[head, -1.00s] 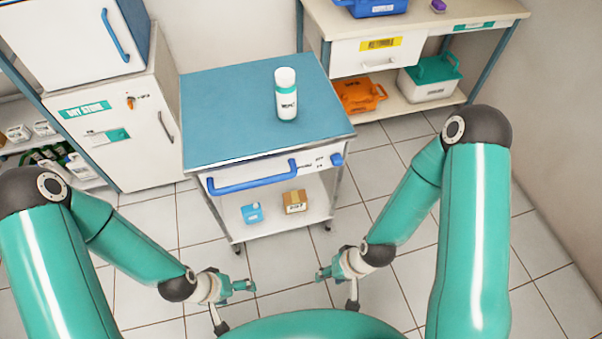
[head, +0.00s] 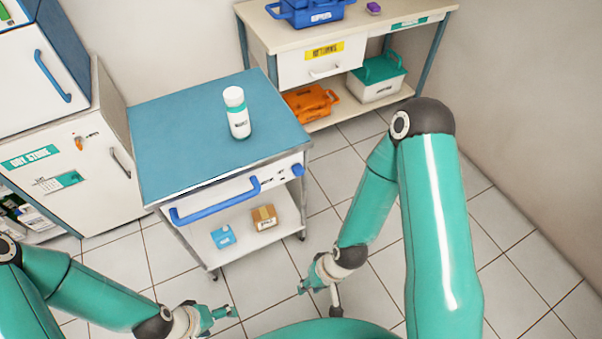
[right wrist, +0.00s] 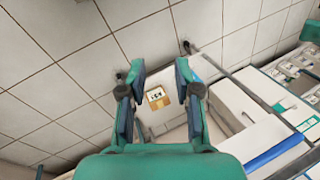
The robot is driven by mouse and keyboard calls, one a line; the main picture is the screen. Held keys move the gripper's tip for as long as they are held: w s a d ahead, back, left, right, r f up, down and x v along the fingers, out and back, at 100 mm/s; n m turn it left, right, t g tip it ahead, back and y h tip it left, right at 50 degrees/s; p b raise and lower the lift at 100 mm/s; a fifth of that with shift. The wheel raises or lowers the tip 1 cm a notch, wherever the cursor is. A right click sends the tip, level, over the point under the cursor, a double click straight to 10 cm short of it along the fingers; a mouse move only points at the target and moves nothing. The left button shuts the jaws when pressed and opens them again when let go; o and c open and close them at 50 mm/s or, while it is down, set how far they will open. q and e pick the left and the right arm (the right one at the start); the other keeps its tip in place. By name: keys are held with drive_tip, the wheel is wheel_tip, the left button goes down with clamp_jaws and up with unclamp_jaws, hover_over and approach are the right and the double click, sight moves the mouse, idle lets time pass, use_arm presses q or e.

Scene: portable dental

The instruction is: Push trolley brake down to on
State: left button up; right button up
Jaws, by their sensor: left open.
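The trolley (head: 160,125) has a blue top and a lower white shelf, and stands ahead of me. On its white front panel are a long blue handle (head: 215,202) and, at the right end, a small blue knob or lever (head: 297,170) beside small dark markings. I cannot tell whether this is the brake or how it is set. My left gripper (head: 225,317) is open, low in front of the trolley and apart from it. My right gripper (head: 308,281) is below and in front of the trolley's right side, touching nothing; its fingers are spread and empty in the right wrist view (right wrist: 160,72).
A white bottle (head: 237,113) stands on the trolley top. A blue carton (head: 223,237) and a brown box (head: 264,217) are on its shelf. A white cabinet (head: 90,150) is at left, a bench (head: 390,22) behind right. The tiled floor at right is clear.

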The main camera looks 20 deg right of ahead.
drive_tip(key=shift+w+n, duration=0.1)
drive_tip(key=shift+n, duration=0.2)
drive_tip(key=shift+c, duration=1.2)
drive_tip(key=w+d+t+b, duration=0.1)
drive_tip(key=w, duration=0.1)
drive_tip(key=w+d+n+t+b, duration=0.1)
drive_tip(key=w, duration=0.2)
drive_tip(key=w+d+t+b, duration=0.1)
drive_tip(key=w+b, duration=0.1)
drive_tip(key=w, duration=0.1)
drive_tip(key=shift+w+r+n+h, duration=0.15)
drive_tip(key=shift+r+n+h, duration=0.15)
drive_tip(key=shift+r+h, duration=0.1)
clamp_jaws()
drive_tip(key=w+d+r+t+b, duration=0.3)
drive_tip(key=w+r+t+b, duration=0.2)
drive_tip(key=b, duration=0.7)
drive_tip(key=w+d+r+n+t+h+b, duration=0.1)
drive_tip(key=w+d+r+t+b, duration=0.3)
drive_tip(key=b, duration=0.9)
drive_tip(key=w+r+t, duration=0.2)
drive_tip(key=w+r, duration=0.1)
drive_tip(key=r, duration=0.1)
drive_tip(key=shift+w+r+t+h+b, duration=0.15)
drive_tip(key=shift+r+t+h+b, duration=0.05)
drive_tip(key=shift+t+h+b, duration=0.1)
